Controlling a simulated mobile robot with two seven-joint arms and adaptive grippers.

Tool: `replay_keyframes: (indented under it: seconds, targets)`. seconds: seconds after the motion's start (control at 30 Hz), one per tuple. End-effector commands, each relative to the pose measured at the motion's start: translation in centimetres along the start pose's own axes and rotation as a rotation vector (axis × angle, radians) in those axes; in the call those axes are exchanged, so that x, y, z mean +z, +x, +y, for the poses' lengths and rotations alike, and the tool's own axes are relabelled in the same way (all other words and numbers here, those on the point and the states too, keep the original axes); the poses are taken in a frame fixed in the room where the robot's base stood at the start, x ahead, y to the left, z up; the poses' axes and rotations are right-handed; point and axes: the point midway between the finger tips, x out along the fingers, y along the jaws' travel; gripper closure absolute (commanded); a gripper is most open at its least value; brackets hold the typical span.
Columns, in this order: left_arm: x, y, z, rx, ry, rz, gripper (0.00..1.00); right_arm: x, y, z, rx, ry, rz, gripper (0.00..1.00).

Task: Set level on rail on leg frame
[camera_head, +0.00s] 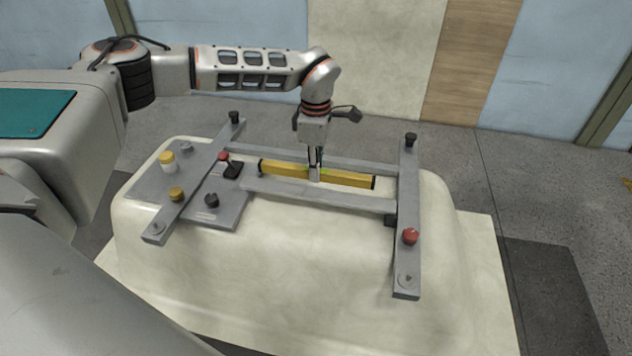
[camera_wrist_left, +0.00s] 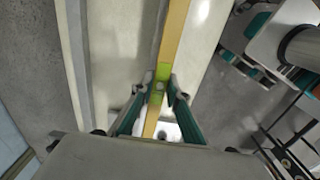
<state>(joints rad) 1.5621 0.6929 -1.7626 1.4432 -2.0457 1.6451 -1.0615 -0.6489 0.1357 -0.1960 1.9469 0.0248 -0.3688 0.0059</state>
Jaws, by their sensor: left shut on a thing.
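The yellow level (camera_head: 345,178) is a long bar with dark end caps, held near its middle in my left gripper (camera_head: 316,170). In the left wrist view the level (camera_wrist_left: 173,40) runs lengthwise between the fingers, with its green vial between the fingertips (camera_wrist_left: 160,88). The grey leg frame (camera_head: 407,190) lies on the upturned tub. Its back rail (camera_head: 275,152) is behind the level and its front rail (camera_head: 320,195) is in front. The level is roughly parallel to both, and its height over them is hard to tell. A rail (camera_wrist_left: 75,60) shows left of it in the wrist view.
The cream tub shell (camera_head: 300,270) is under the frame. A grey plate (camera_head: 160,180) on its left carries a yellow-capped piece (camera_head: 167,160) and knobs. A red knob (camera_head: 410,236) sits on the right crossbar.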

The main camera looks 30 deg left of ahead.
Motion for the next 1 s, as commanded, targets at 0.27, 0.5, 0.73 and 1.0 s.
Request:
replay_keyframes:
  seconds: [0.27, 0.5, 0.73, 1.0]
  targets:
    - [0.0, 2.0, 0.0, -0.002, 0.001, 0.000, 1.00, 0.1, -0.1, 0.1, 0.003, 0.002, -0.004, 0.60]
    - [0.0, 5.0, 0.0, 0.000, 0.001, 0.000, 1.00, 0.2, -0.2, 0.0, 0.002, 0.003, -0.010, 0.60]
    - [0.0, 5.1, 0.1, 0.002, 0.001, -0.001, 1.00, 0.4, -0.2, 0.0, 0.002, 0.004, -0.014, 0.60]
    - [0.0, 5.3, 0.0, 0.001, 0.001, 0.000, 0.68, 0.5, -0.2, 0.0, 0.001, 0.004, -0.015, 0.60]
